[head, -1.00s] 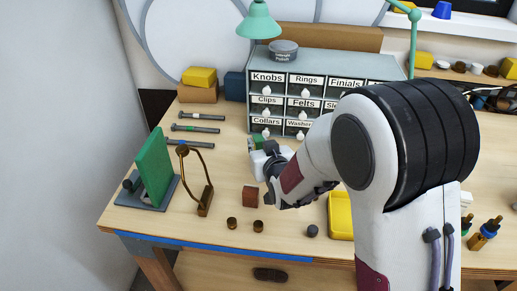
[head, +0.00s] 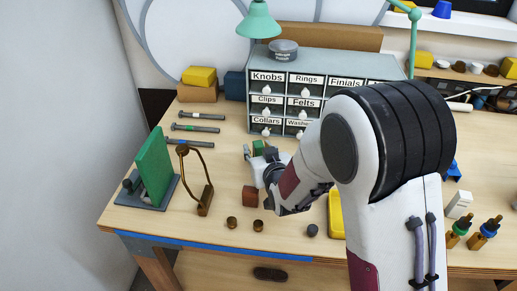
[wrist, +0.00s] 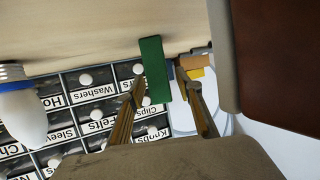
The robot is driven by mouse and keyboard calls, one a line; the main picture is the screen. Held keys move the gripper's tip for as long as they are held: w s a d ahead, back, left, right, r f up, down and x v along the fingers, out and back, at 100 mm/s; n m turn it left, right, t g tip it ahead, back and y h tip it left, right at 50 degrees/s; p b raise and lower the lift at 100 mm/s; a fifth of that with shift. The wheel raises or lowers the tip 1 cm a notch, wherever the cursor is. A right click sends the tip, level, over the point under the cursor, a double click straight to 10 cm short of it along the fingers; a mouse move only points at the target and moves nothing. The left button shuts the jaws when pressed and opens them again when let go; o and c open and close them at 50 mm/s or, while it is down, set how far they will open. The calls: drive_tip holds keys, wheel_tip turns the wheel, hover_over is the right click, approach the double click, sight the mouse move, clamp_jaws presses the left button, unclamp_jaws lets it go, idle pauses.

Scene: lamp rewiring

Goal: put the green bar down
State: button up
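The green bar (wrist: 154,70) is a short block between my gripper's fingers in the wrist view. In the head view the green bar (head: 258,148) shows just behind the fingers, in front of the drawer cabinet, roughly upright. Its far end overlaps the bench top in the wrist view; I cannot tell for sure whether it touches. My gripper (wrist: 160,80) looks open around the bar: the left finger is close to its side, and a gap shows at the right finger. In the head view my gripper (head: 259,154) partly hides the bar's lower part.
A drawer cabinet (head: 335,82) stands behind. A red-brown block (head: 250,196) and two small brown knobs (head: 244,224) lie in front. A brass hoop (head: 209,175) and a large green panel (head: 154,168) stand left. A yellow tray (head: 335,215) lies right. Three bolts (head: 196,128) lie back left.

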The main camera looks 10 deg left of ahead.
drive_tip(key=shift+r, duration=0.2)
drive_tip(key=v, duration=1.2)
idle(0.4)
idle(0.8)
drive_tip(key=s+d+r+m+g+h, duration=0.1)
drive_tip(key=s+d+r+g+h, duration=0.15)
drive_tip(key=s+d, duration=0.35)
drive_tip(key=s+d+r+m+g+h, duration=0.1)
drive_tip(key=s+d+r, duration=0.2)
drive_tip(key=d, duration=0.5)
drive_tip(key=s+d+r+m+g+h, duration=0.1)
drive_tip(key=s+d, duration=0.3)
drive_tip(key=s, duration=0.5)
drive_tip(key=s+d+m+g+h, duration=0.1)
drive_tip(key=s+d, duration=0.3)
drive_tip(key=s, duration=0.5)
drive_tip(key=shift+s+r+m+g, duration=0.15)
drive_tip(key=shift+r+m+g, duration=0.2)
drive_tip(key=shift+g, duration=0.5)
